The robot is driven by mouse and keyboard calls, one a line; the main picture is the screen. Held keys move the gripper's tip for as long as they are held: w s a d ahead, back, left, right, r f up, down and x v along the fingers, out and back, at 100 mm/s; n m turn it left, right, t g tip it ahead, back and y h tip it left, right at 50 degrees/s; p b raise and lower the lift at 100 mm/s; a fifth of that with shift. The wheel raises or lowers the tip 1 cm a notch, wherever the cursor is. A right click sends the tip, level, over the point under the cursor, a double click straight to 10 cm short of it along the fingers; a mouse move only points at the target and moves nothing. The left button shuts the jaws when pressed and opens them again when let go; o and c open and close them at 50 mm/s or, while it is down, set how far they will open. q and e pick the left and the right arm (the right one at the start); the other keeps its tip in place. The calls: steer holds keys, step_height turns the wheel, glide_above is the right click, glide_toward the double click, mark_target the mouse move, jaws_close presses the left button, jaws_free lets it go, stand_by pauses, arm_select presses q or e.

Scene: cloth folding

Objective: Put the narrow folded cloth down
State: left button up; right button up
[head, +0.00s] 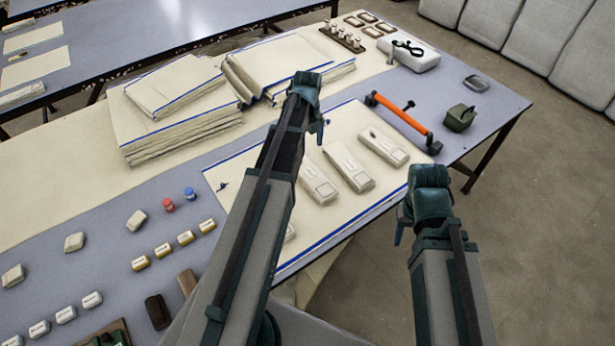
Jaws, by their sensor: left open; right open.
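A cream cloth (352,117) with blue edge lines lies flat on the grey-blue table (475,135), partly hidden by my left arm. I cannot pick out a separate narrow folded cloth. My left gripper (305,92) is over the cloth's far edge, near the folded stacks, open with no cloth visible in it. My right gripper (428,190) is open and empty, in front of the cloth's right corner near the table's front edge. Each gripper's jaws are seen from behind, so their gap is hard to make out.
Several pale blocks (350,169) lie on the cloth. Folded cloth stacks (180,95) and (300,62) stand behind. An orange-handled bar (398,117) and a green box (460,118) are at right. Small bottles and blocks crowd the left front.

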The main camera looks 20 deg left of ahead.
arm_select(q)
steer(key=b, duration=0.4)
glide_above(307, 170)
steer(key=f, duration=0.5)
steer(key=shift+w+f, duration=0.15)
steer(key=shift+w, duration=0.15)
steer(key=f+b, duration=0.5)
steer(key=shift+s+f, duration=0.15)
steer(key=shift+s, duration=0.05)
steer(key=shift+c, duration=0.2)
steer(key=c, duration=1.3)
steer(key=shift+r+p, duration=0.7)
steer(key=shift+r, duration=0.2)
steer(key=shift+c, duration=0.2)
steer(key=shift+s+d+r+p, duration=0.15)
steer(key=shift+s+r+p, duration=0.05)
steer(key=shift+r+p, duration=0.45)
steer(key=shift+s+d+r+p, duration=0.1)
steer(key=shift+s+r+p, duration=0.05)
steer(key=shift+r+p, duration=0.45)
steer(key=s+d, duration=0.2)
steer(key=s, duration=0.2)
steer(key=s+d, duration=0.3)
steer(key=s, duration=0.2)
steer(key=s+d+r, duration=0.1)
steer(key=s+d, duration=0.1)
steer(key=s, duration=0.2)
steer(key=shift+s+d+p, duration=0.15)
steer(key=shift+d+p, duration=0.1)
steer(key=shift+p, duration=0.15)
